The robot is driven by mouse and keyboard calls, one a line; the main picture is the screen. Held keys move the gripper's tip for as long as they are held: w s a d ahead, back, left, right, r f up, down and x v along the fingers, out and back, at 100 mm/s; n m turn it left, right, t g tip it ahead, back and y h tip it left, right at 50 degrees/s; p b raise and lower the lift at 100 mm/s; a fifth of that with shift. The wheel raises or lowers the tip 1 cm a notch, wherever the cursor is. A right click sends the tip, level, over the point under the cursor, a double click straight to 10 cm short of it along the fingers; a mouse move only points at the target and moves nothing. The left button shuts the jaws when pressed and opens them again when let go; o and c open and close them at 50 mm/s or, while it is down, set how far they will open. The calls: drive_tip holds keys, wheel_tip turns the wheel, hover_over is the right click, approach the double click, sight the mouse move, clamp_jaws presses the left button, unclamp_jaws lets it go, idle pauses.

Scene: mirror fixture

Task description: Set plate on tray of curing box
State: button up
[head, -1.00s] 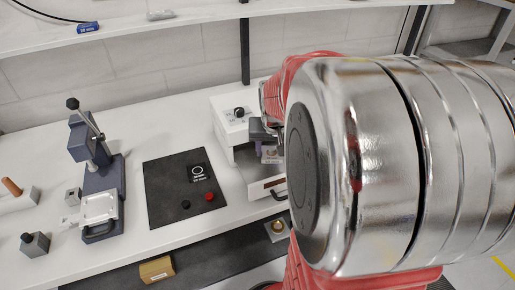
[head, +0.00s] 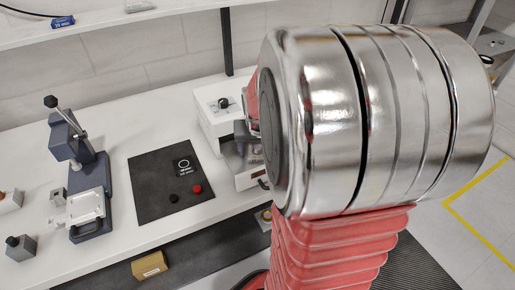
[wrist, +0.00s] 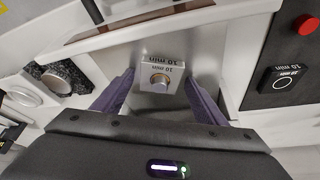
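The metal plate (wrist: 162,72) has a round knob on top and "10 min" lettering. In the wrist view it rests on the grey tray (wrist: 207,62) of the white curing box (head: 212,112). My gripper (wrist: 160,88) is open, its two purple fingers spread to either side of the plate with gaps visible between them and it. In the head view my arm hides the gripper and much of the curing box front.
A black mat (head: 165,205) with a red button (head: 197,189) lies left of the box. A dark press (head: 88,165) stands further left. A tan block (head: 149,266) lies near the bench's front. A dark block with a metal disc (wrist: 56,76) sits beside the tray.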

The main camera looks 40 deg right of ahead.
drive_tip(key=shift+r, duration=0.1)
drive_tip(key=v, duration=1.2)
drive_tip(key=shift+a, duration=0.1)
idle(0.6)
drive_tip(key=s+a+n+y, duration=0.1)
drive_tip(key=s+a+n, duration=0.1)
drive_tip(key=a, duration=0.6)
drive_tip(key=s+a+n+t+y, duration=0.1)
drive_tip(key=s+a+n, duration=0.1)
drive_tip(key=a, duration=0.6)
drive_tip(key=s+a+n+t, duration=0.1)
drive_tip(key=s+a+n, duration=0.2)
drive_tip(key=a, duration=0.5)
drive_tip(key=shift+a+r+n+y, duration=0.1)
drive_tip(key=shift+a+n+y, duration=0.05)
drive_tip(key=shift+n+y, duration=0.25)
